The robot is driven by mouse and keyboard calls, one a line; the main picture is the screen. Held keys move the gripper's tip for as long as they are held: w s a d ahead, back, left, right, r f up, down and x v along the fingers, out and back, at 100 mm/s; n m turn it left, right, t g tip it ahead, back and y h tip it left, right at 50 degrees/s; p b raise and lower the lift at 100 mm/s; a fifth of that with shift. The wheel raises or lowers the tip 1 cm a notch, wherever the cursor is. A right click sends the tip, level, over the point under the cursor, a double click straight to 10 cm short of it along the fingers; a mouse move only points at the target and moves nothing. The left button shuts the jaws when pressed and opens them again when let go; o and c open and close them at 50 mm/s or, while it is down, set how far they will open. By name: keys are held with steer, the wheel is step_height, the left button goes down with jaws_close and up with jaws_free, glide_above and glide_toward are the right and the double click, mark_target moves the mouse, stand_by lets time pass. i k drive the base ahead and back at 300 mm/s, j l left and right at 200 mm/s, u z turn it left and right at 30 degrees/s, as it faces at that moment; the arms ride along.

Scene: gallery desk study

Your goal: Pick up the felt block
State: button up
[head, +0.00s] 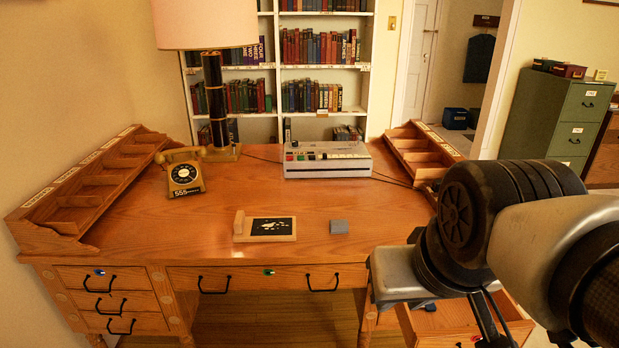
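A small grey block (339,227), which looks like the felt block, lies flat on the wooden desk (380,240), just right of a small framed black board with white marks (271,227). Nothing touches the block from above. My gripper (492,325) is at the lower right, in front of the desk's right side and well to the right of the block. Only dark, thin parts of it show below my arm, and its tips are cut off or hidden, so its opening is unclear.
A yellow telephone (184,174), a lamp (216,100) and a pale machine (327,160) stand farther back. Wooden organizers (85,185) line both sides. An open drawer (450,322) juts out at the lower right, partly behind my arm. The desktop around the block is mostly clear.

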mark_target(342, 226)
steer(key=i+j+z, duration=0.4)
steer(key=j, duration=0.35)
steer(key=i+j+z, duration=0.2)
steer(key=j, duration=0.2)
